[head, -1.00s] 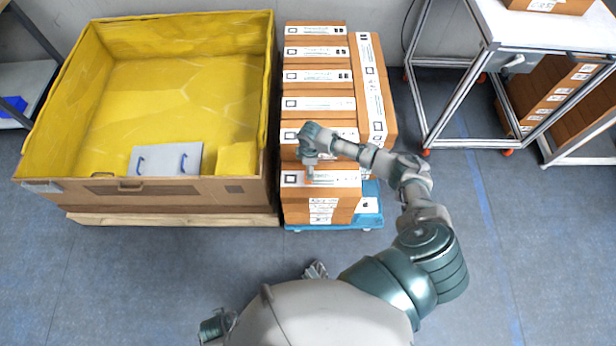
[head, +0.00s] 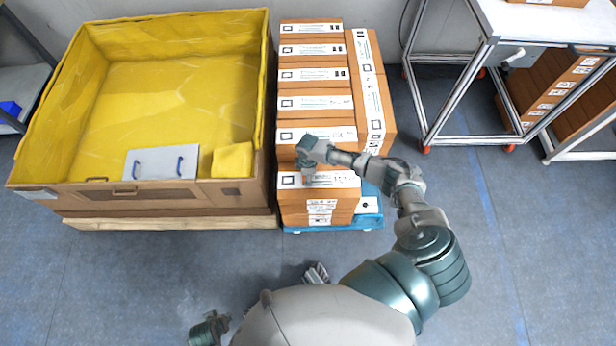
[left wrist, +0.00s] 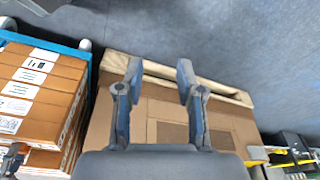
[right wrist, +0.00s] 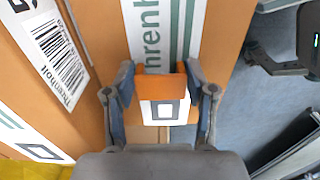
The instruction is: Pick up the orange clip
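The orange clip (right wrist: 160,87) shows in the right wrist view as a small orange block between the fingertips, over the striped white label of a carton. My right gripper (head: 308,177) is above the front carton of the stack. Its fingers (right wrist: 160,70) are spread wide, one on either side of the clip; contact is hard to judge. The clip's underside is hidden. My left gripper (left wrist: 159,72) is open and empty, away from the stack. In the head view only part of it shows at the lower left (head: 208,328).
Cartons with white labels (head: 316,105) are stacked on a blue base (head: 368,218). Left of them stands a large cardboard bin (head: 165,202) with yellow lining and a grey handled panel inside. A white-topped metal table (head: 550,25) stands at the right. The floor in front is clear.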

